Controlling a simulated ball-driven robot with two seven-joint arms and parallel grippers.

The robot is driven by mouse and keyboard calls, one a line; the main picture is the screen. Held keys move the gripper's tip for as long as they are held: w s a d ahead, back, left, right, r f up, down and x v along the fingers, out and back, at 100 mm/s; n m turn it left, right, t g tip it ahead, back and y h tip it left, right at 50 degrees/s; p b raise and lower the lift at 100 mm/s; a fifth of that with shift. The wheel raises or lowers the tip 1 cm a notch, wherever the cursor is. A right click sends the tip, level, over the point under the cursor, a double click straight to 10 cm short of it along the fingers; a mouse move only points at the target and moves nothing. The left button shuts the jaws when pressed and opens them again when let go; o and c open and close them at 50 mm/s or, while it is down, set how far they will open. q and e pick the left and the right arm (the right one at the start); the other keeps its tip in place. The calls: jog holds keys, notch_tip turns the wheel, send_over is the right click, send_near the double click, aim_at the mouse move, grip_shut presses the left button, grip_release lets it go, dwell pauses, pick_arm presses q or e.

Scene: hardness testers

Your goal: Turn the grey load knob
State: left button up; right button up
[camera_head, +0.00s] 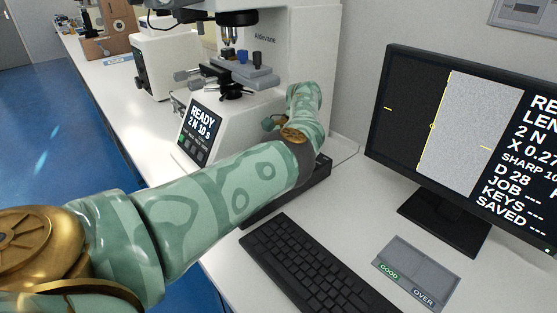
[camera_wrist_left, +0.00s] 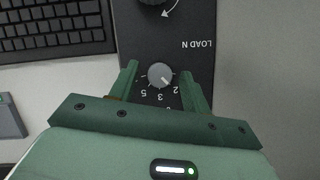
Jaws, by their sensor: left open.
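The grey load knob (camera_wrist_left: 160,75) sits on a dark panel (camera_wrist_left: 193,20) marked LOAD N, its lettering upside down in the left wrist view. Numbers including 2, 3 and 5 ring it. My left gripper (camera_wrist_left: 158,70) is open, with one green finger on each side of the knob and a visible gap to it on both sides. In the head view my left arm reaches over the dark control box (camera_head: 318,178), and the knob and gripper fingers are hidden behind it. My right gripper is not in view.
A black knob (camera_wrist_left: 152,2) with a curved arrow is on the same panel. A keyboard (camera_head: 315,266) and a GOOD/OVER pad (camera_head: 416,272) lie near the box. A monitor (camera_head: 430,140) stands right; a hardness tester (camera_head: 215,125) reading READY 2 N 10 s stands behind.

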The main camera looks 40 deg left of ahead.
pick_arm(q)
jog(key=b+v, duration=0.1)
jog(key=v, duration=0.5)
jog(key=shift+w, duration=0.1)
jog(key=b+v, duration=0.4)
jog(key=v, duration=0.1)
jog(key=shift+w+r, duration=0.1)
jog(key=shift+r, duration=0.3)
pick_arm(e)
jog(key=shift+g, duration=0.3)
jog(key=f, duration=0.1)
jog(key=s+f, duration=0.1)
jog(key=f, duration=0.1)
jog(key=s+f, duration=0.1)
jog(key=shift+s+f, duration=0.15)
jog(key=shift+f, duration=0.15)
